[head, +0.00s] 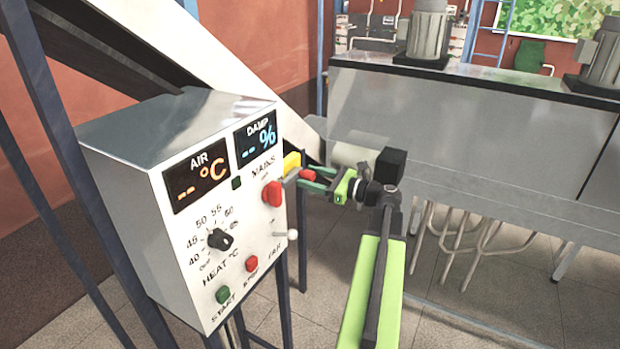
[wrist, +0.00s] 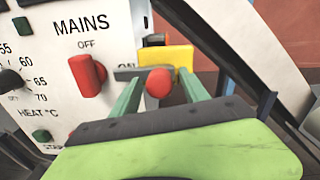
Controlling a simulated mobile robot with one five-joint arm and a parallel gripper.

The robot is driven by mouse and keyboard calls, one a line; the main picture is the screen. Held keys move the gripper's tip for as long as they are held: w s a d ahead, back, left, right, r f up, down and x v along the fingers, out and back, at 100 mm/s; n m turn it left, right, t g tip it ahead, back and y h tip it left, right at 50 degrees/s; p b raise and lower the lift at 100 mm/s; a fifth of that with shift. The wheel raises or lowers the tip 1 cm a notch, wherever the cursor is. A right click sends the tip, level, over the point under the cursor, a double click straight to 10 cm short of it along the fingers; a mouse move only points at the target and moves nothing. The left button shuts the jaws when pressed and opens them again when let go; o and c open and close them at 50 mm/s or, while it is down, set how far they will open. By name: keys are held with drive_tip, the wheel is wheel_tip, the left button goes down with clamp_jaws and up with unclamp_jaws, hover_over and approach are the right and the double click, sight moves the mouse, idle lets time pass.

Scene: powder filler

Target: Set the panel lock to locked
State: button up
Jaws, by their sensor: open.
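On the right side of the control box (head: 135,205), next to the MAINS knob, is a yellow plate (head: 292,160) with a grey bar and a red rounded knob (head: 307,174). I take this to be the panel lock, but no label for it is readable. In the wrist view the yellow plate (wrist: 180,57) is behind the red knob (wrist: 159,83), and the grey bar (wrist: 128,73) runs left from it. My gripper (wrist: 159,78) is open, its green fingers either side of the red knob. I cannot tell whether they touch it.
The red MAINS knob (wrist: 87,76) is close to the left of my fingers. The panel also has a black HEAT dial (head: 220,239), a white-tipped FAN toggle (head: 292,234), and green (head: 223,295) and red (head: 251,264) buttons. A sloping white chute (head: 190,45) passes behind.

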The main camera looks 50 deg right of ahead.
drive_tip(key=shift+w, duration=0.1)
clamp_jaws()
idle(0.3)
drive_tip(key=shift+a, duration=0.1)
idle(1.0)
